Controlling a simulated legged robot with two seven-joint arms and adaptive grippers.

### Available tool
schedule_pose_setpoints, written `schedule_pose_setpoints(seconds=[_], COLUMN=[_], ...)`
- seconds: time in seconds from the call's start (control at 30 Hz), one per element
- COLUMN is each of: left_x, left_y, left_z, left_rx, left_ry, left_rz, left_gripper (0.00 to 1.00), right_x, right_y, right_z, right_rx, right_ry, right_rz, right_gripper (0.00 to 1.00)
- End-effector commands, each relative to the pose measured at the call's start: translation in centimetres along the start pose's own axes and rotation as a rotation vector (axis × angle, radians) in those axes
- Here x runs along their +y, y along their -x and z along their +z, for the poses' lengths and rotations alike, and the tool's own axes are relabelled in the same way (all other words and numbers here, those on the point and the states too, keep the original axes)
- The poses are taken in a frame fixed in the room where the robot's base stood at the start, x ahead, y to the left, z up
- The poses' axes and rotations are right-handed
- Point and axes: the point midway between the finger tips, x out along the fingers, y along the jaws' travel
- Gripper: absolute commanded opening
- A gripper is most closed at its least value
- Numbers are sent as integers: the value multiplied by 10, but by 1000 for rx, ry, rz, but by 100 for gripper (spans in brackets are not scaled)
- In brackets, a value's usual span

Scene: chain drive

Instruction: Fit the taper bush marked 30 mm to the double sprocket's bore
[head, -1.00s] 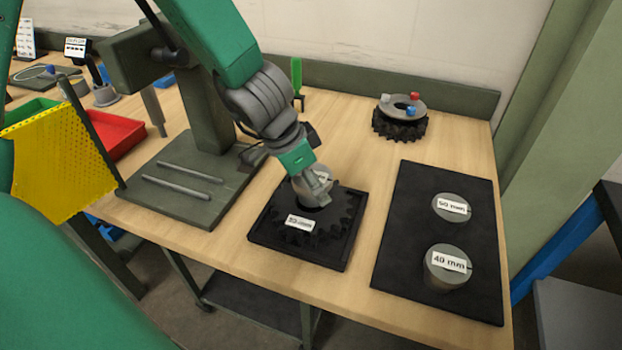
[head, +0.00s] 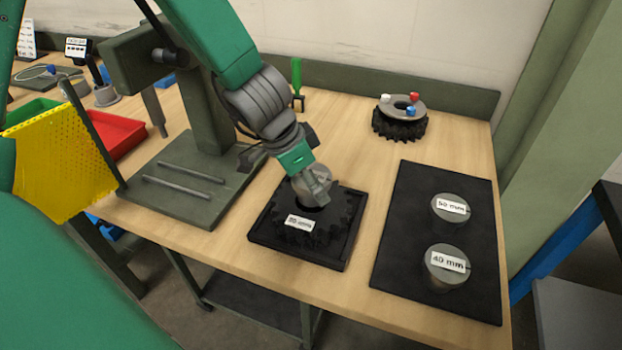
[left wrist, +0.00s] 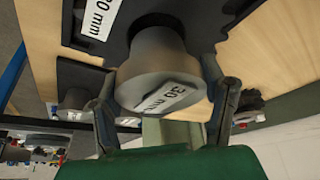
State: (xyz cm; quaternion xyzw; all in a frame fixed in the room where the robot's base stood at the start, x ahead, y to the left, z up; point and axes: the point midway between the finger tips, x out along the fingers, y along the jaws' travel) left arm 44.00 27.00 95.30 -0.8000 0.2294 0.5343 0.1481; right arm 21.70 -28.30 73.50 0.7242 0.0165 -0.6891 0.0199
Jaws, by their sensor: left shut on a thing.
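The double sprocket (head: 325,235) is dark and toothed. It lies in a black square tray (head: 262,238), with a white tag on its front side; the tag reads 30 mm in the left wrist view (left wrist: 101,15). My left gripper (head: 312,188) is shut on the grey taper bush (left wrist: 155,62), whose end label reads 30 mm. Its two fingers stand on either side of the bush in the left wrist view. The bush is over the sprocket's bore, its narrower end toward it. I cannot tell whether its tip is inside. My right gripper is not in view.
Bushes marked 50 mm (head: 450,208) and 40 mm (head: 447,267) stand on a black mat (head: 407,230) at right. Another sprocket (head: 400,122) with coloured pieces sits behind. A press (head: 200,110) stands close on the left. Bare wood lies between tray and mat.

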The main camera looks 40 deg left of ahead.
Motion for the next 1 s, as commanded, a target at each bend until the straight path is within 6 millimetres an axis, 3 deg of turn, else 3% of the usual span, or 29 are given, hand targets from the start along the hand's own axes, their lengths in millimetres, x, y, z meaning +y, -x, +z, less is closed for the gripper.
schedule_pose_setpoints(seconds=[1.0], left_x=[4], left_y=[-12], left_z=[2], left_rx=[-1], left_ry=[-2], left_rz=[-3], left_gripper=[13], right_x=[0], right_y=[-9], right_z=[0], right_rx=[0], right_ry=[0], right_rz=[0], right_gripper=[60])
